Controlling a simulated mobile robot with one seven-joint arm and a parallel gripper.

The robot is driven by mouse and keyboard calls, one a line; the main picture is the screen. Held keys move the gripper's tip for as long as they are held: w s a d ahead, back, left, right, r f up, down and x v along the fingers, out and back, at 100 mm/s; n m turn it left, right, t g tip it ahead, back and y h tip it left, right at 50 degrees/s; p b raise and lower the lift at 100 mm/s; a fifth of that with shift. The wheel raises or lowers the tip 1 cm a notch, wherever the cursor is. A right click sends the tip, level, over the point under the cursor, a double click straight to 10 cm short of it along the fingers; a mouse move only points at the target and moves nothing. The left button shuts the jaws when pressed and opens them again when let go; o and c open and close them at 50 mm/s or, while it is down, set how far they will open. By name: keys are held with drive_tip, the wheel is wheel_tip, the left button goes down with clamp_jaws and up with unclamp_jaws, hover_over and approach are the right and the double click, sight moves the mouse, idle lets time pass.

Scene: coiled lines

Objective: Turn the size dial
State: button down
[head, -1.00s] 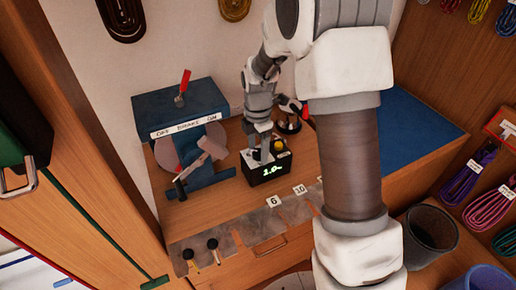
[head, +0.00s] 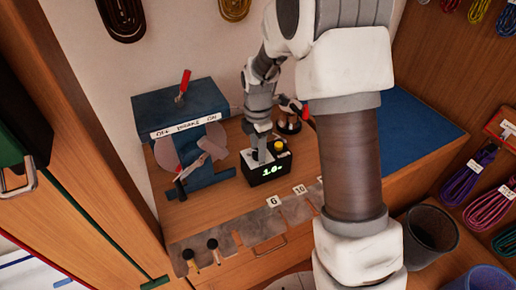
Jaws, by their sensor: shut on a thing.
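A small black box (head: 268,172) with a lit display reading about "1.0" stands on the wooden bench. A yellow button (head: 280,145) sits on its top at the right. My gripper (head: 262,157) points down onto the top of this box, left of the yellow button. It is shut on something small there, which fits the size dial. The dial itself is hidden by the fingers, so its setting cannot be seen.
A blue machine (head: 180,108) with a red lever and a "OFF BRAKE ON" label stands to the left. A metal strip (head: 245,232) with number tags runs along the bench front. A blue mat (head: 415,135) lies at right. A dark bin (head: 430,235) stands at lower right.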

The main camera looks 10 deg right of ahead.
drive_tip(key=m, duration=0.5)
drive_tip(key=shift+b, duration=0.3)
drive_tip(key=m, duration=0.9)
drive_tip(key=shift+b, duration=0.3)
drive_tip(key=shift+m, duration=2.8)
drive_tip(key=shift+c, duration=2.2)
unclamp_jaws()
wheel_tip(320, 180, up, 18)
drive_tip(key=p, duration=0.1)
drive_tip(key=shift+f, duration=0.25)
